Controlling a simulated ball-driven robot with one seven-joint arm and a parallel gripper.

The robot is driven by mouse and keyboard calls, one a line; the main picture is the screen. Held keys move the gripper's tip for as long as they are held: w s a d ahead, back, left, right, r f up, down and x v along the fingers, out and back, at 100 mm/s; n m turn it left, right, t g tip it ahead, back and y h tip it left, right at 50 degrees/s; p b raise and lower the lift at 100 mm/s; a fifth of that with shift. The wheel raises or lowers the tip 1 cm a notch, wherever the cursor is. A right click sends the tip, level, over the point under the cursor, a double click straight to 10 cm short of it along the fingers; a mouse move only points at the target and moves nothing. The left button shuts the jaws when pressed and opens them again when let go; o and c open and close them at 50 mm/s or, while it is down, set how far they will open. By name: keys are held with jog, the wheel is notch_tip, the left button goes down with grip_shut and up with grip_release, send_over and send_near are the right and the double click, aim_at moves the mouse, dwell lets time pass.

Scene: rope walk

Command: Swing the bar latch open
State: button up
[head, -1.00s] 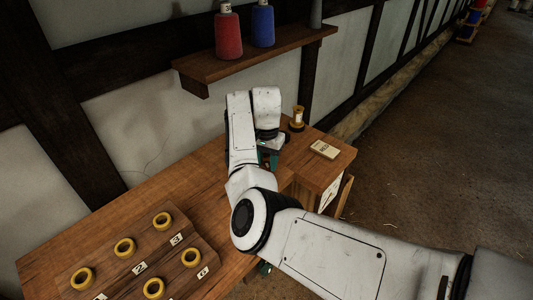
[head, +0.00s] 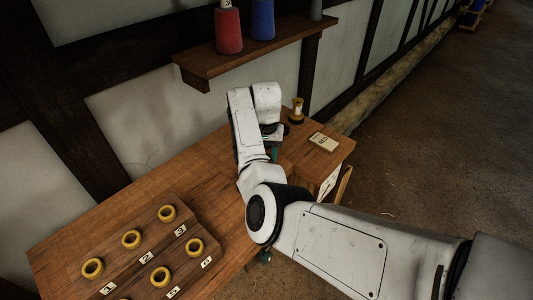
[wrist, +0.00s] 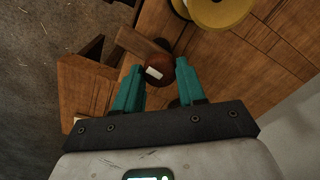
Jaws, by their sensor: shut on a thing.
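The bar latch shows in the wrist view as a short wooden bar (wrist: 138,40) with a round red-brown knob (wrist: 158,63) that carries a small white mark. My gripper (wrist: 159,66) has its teal fingers on either side of the knob and is shut on it. The bar runs from the knob toward the upper left. In the head view my gripper (head: 275,153) is mostly hidden behind my arm, over the right end of the bench (head: 215,158). The latch is hidden in that view.
A board with several yellow rings (head: 131,239) lies on the bench's left part. A wall shelf (head: 240,60) holds red and blue cones. The floor to the right is mostly clear.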

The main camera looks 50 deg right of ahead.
jog(key=o, duration=1.1)
jog(key=shift+c, duration=0.2)
notch_tip(320, 180, up, 11)
jog(key=b, duration=0.1)
jog(key=shift+f, duration=0.15)
jog(key=s+a+f+n+h, duration=0.2)
jog(key=s+a+f+n, duration=0.15)
jog(key=s+f, duration=1.15)
jog(key=s+a+f+n+y, duration=0.1)
jog(key=s+a+f+n, duration=0.1)
jog(key=s+a, duration=0.5)
jog(key=s+a+f+n+t, duration=0.1)
jog(key=s+a+f+n, duration=0.1)
jog(key=s+a+n, duration=0.2)
jog(key=s+a, duration=0.3)
jog(key=s, duration=0.5)
jog(key=shift+s+f+y, duration=0.15)
jog(key=shift+s+y, duration=0.15)
jog(key=shift+y, duration=0.1)
